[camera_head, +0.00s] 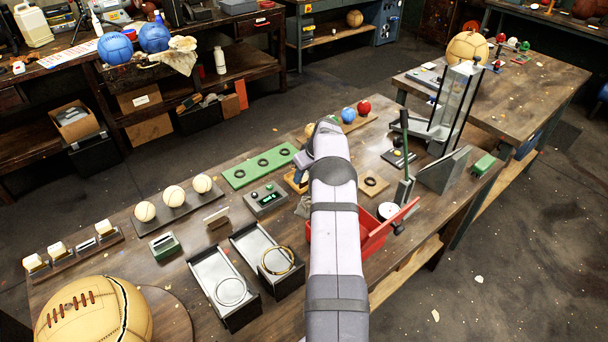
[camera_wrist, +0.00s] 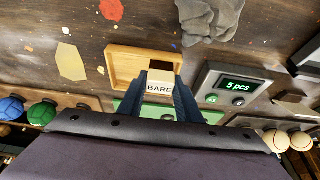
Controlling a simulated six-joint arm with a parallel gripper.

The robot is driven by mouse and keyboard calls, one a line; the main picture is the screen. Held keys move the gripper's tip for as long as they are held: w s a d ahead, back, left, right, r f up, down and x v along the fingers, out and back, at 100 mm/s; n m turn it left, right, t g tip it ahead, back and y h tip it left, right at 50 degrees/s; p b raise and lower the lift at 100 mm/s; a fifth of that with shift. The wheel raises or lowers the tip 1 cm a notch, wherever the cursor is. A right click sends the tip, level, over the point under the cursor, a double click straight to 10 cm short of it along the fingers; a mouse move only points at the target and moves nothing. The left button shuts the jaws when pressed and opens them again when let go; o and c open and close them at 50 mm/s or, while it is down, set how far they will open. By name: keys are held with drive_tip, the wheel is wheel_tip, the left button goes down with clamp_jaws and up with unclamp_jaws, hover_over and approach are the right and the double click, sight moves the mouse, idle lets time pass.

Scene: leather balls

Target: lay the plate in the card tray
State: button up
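The plate (camera_wrist: 159,87), a small white piece lettered "BARE", is between the two dark blue fingers of my gripper (camera_wrist: 160,80) in the wrist view. The fingers meet its two sides, so my gripper looks shut on it. In the head view only a bit of the card tray (camera_head: 291,181) shows beside my arm, and the plate is hidden.
A grey counter box (camera_wrist: 235,87) reading "5 pcs" stands right of the tray. A green board with rings (camera_head: 260,166) lies behind. A red bin (camera_head: 375,235) and two metal trays (camera_head: 222,285) stand nearby.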

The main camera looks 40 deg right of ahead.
drive_tip(key=o, duration=0.4)
drive_tip(key=shift+o, duration=0.2)
drive_tip(key=shift+r, duration=0.1)
drive_tip(key=shift+r, duration=0.15)
drive_tip(key=b+v, duration=0.2)
drive_tip(key=v, duration=1)
drive_tip(key=shift+b, duration=0.35)
